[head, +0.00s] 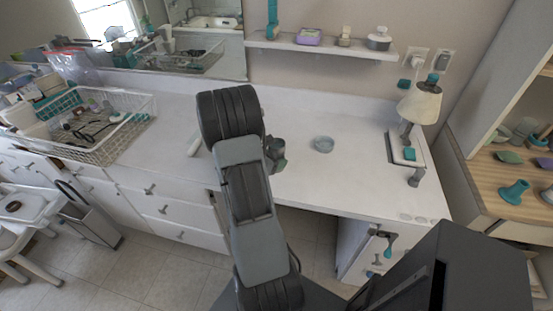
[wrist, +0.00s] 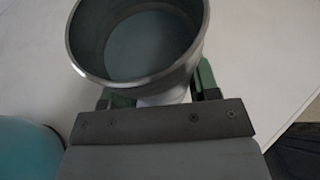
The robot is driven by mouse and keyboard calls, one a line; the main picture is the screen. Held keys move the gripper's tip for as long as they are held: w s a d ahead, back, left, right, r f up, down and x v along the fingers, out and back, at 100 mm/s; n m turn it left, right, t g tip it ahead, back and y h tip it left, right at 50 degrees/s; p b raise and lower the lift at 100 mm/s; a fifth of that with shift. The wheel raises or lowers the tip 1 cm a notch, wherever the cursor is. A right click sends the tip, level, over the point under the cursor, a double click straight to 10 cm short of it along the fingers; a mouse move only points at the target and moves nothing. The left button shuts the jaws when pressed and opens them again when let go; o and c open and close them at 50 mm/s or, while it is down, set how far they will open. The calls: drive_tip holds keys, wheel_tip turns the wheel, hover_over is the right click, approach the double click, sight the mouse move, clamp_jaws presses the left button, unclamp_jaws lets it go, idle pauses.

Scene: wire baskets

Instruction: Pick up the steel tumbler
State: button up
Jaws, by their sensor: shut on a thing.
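The steel tumbler (wrist: 138,85) fills the upper middle of the wrist view, its round metal rim and dark inside facing the camera. My gripper (wrist: 160,97) is shut on the tumbler, with its greenish fingers on either side of it. In the head view the tumbler (head: 276,146) shows partly behind my arm, over the white counter. I cannot tell whether its base touches the counter.
A teal rounded thing (wrist: 28,150) stands at the lower left of the wrist view. A wire basket (head: 105,150) is at the left.

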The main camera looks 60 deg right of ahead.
sight(270, 152)
drive_tip(key=shift+r, duration=0.1)
drive_tip(key=shift+r, duration=0.5)
wheel_tip(270, 152, up, 3)
drive_tip(key=shift+a+f, duration=0.15)
drive_tip(key=shift+f, duration=0.05)
drive_tip(key=a+r, duration=0.3)
drive_tip(key=a+r+p, duration=0.1)
drive_tip(key=r, duration=0.1)
drive_tip(key=shift+s+a+r, duration=0.15)
drive_tip(key=shift+s+a, duration=0.1)
drive_tip(key=shift+s, duration=0.05)
drive_tip(key=s+a+r, duration=0.1)
drive_tip(key=a+r, duration=0.3)
drive_tip(key=a, duration=0.5)
drive_tip(key=shift+s, duration=0.25)
drive_tip(key=o, duration=0.5)
drive_tip(key=shift+c, duration=0.2)
clamp_jaws()
